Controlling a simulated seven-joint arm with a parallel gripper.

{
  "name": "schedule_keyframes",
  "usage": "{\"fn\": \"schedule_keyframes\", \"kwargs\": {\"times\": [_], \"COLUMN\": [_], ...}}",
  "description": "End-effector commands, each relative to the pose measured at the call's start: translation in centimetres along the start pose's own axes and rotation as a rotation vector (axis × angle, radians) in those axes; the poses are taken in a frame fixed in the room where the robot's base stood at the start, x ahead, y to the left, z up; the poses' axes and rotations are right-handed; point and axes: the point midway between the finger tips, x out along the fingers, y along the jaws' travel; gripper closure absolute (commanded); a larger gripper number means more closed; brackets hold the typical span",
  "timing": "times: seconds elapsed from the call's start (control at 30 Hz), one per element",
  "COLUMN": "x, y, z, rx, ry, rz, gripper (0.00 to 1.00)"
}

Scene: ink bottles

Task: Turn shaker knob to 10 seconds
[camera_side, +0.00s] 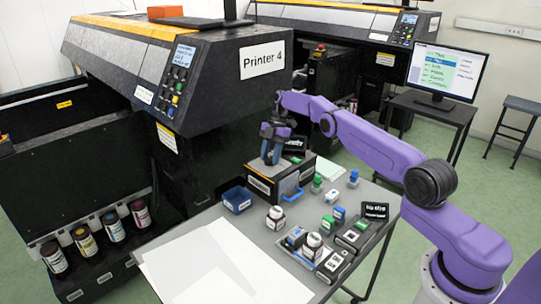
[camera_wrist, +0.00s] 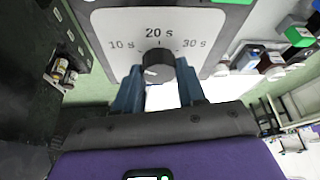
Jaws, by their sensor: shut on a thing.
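The shaker is a dark box with a white label (camera_side: 260,186) on the table beside the printer in the side view. Its dial plate (camera_wrist: 113,28) fills the top of the wrist view, marked 10 s at left, 20 s at the middle and 30 s at right. The dark round knob (camera_wrist: 158,60) sits below the 20 s mark. A pale mark shows on its face, but I cannot tell clearly which setting it points to. My gripper (camera_side: 271,158) is down over the shaker, its two blue fingers shut on either side of the knob.
A blue open bin (camera_side: 237,200) stands left of the shaker, and a blue handle (camera_side: 293,191) is at its right. Several bottles and small blocks stand on the table's right half. White sheets (camera_side: 205,262) cover its front left. A large printer (camera_side: 190,60) rises behind.

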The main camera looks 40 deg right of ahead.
Motion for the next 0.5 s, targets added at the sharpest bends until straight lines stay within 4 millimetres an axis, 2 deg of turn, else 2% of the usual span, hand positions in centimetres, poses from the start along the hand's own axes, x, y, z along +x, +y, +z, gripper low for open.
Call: {"fn": "schedule_keyframes", "kwargs": {"times": [0.3,0.33,0.37,0.4,0.5], "x": [0.03,0.03,0.03,0.02,0.02], "y": [-0.10,-0.10,-0.10,-0.09,-0.07], "z": [0.13,0.13,0.12,0.11,0.09], "rx": [-0.001,-0.001,-0.001,-0.001,-0.001], "ry": [-0.001,-0.001,-0.001,-0.001,0.000], "rz": [-0.003,-0.003,-0.002,-0.002,-0.002], "gripper": [0.91,0.51,0.41,0.35,0.35]}}
